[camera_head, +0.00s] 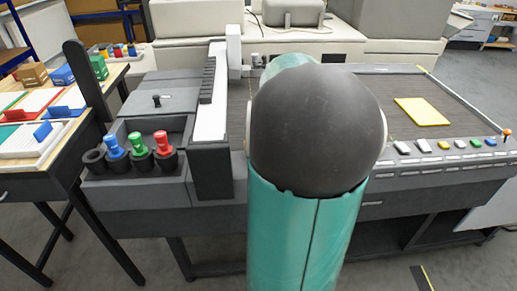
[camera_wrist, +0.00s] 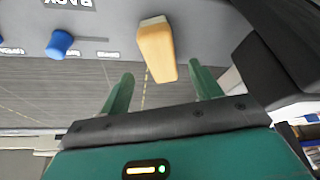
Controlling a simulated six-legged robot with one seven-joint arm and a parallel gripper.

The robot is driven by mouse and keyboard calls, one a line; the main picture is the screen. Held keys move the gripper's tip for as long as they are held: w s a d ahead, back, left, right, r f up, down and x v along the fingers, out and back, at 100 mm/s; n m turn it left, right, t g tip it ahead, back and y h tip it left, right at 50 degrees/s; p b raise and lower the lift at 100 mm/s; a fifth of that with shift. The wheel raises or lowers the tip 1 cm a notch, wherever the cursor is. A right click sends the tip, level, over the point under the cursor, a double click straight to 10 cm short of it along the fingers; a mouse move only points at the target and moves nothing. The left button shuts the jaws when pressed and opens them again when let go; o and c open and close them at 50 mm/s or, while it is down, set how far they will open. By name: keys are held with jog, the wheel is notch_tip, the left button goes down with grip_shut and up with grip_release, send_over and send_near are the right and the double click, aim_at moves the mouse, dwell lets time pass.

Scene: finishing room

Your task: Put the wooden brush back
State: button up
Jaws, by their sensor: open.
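A light-brown wooden piece with a pale end (camera_wrist: 157,48), which looks like the wooden brush, is in the wrist view against a grey panel. My gripper (camera_wrist: 162,84) is open, with its two green fingers apart. The wooden piece lies just beyond the fingertips, roughly in line with the gap between them, and nothing is held. In the head view my arm hides the gripper and the wooden piece. A row of dark round cups (camera_head: 93,157) stands on the left of the machine. The leftmost is empty; the others hold blue (camera_head: 114,146), green (camera_head: 137,143) and red (camera_head: 163,143) handled tools.
In the wrist view, a blue knob (camera_wrist: 60,43) and printed labels are on the grey panel. In the head view, a yellow sheet (camera_head: 421,111) lies on the machine's dark bed, with coloured buttons (camera_head: 445,145) along its front edge. A table with trays (camera_head: 40,131) is at left.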

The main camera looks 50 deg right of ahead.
jog(key=shift+v, duration=2.05)
